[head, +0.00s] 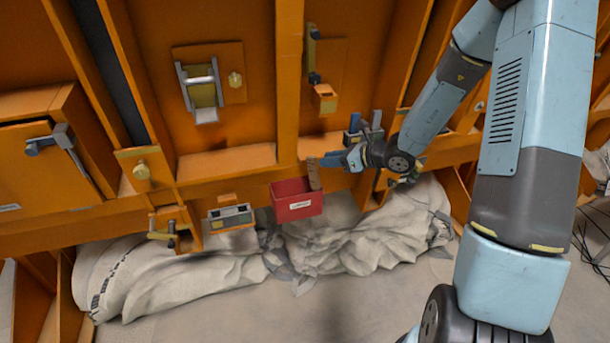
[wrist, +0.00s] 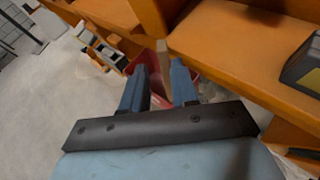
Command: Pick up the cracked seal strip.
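A narrow tan-brown strip (head: 314,174) stands upright in a red bin (head: 297,208), its top above the rim. It looks like the seal strip; I cannot make out a crack. My gripper (head: 322,162) is at the strip's upper part, reaching in from the right. In the wrist view the two blue fingers (wrist: 160,70) are apart, with a gap between them. The strip (wrist: 163,58) shows in line with that gap, near the fingertips. I cannot tell whether a finger touches it. The strip's lower end is hidden inside the bin.
An orange ribbed wall with a ledge (head: 230,162) rises behind the bin. A grey box (head: 230,217) hangs left of the bin. A grey-blue block (head: 362,130) stands on the ledge behind my gripper. Pale sandbags (head: 345,240) lie below. A latched orange box (head: 50,165) is far left.

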